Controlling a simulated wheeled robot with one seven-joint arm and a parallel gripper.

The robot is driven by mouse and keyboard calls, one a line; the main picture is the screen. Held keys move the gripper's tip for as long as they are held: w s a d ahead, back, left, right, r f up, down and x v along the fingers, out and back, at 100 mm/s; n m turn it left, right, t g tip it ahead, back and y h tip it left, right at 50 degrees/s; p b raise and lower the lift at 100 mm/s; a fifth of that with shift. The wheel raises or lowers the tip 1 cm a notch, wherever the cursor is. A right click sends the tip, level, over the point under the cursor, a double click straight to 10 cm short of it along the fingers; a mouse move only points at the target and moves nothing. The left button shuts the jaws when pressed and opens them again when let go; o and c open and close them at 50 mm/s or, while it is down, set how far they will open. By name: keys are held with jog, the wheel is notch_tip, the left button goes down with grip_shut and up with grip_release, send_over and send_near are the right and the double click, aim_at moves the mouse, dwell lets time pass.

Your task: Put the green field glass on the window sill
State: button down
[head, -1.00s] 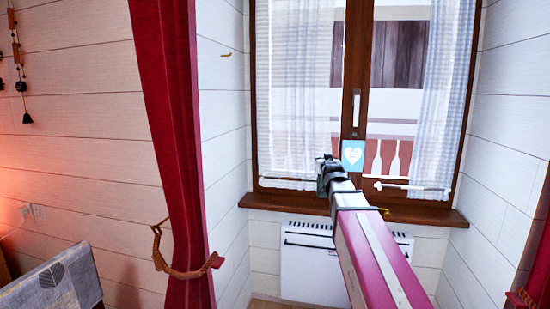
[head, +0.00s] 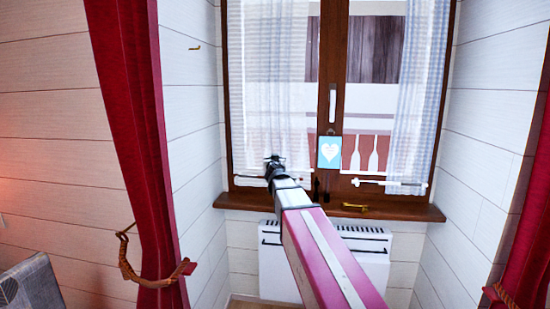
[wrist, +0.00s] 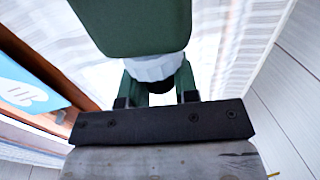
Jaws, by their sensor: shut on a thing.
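The green field glass (wrist: 135,28) fills the top middle of the wrist view, with a white ring below its green body. My gripper (wrist: 155,92) is shut on it, one finger on each side. In the head view my gripper (head: 274,163) is at the end of my outstretched arm, in front of the lower left window pane. The field glass cannot be made out clearly there. The brown wooden window sill (head: 405,210) runs below the window, and my arm crosses in front of part of it. My gripper appears above the sill's line in the picture; its exact distance from the sill is unclear.
A white heater (head: 375,270) is under the sill. Red curtains (head: 130,140) hang on both sides. A brass-coloured handle (head: 355,207) shows at the sill's middle. The right part of the sill looks clear.

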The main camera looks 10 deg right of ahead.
jog(key=h, duration=0.1)
jog(key=w+m, duration=0.1)
jog(key=w+h, duration=0.1)
jog(key=shift+d+f+m+g+h, duration=0.2)
jog(key=shift+f+m+g+h, duration=0.05)
jog(key=shift+m+g+h, duration=0.05)
jog(key=shift+w+d+f+m+g+h, duration=0.1)
jog(key=shift+w+f+m+g+h, duration=0.15)
jog(key=shift+f+m+h, duration=0.45)
jog(key=shift+w+d+f+m+g+h, duration=0.2)
jog(key=shift+f+h, duration=0.3)
jog(key=shift+f, duration=0.45)
jog(key=shift+w+a+f+m+g+h, duration=0.1)
jog(key=shift+w+f+m+g+h, duration=0.25)
jog(key=shift+f+h, duration=0.4)
jog(key=shift+f, duration=0.65)
jog(key=c, duration=0.8)
grip_release()
jog(key=shift+s, duration=0.2)
jog(key=v, duration=1)
jog(key=shift+s+a, duration=0.1)
jog(key=shift+s, duration=0.2)
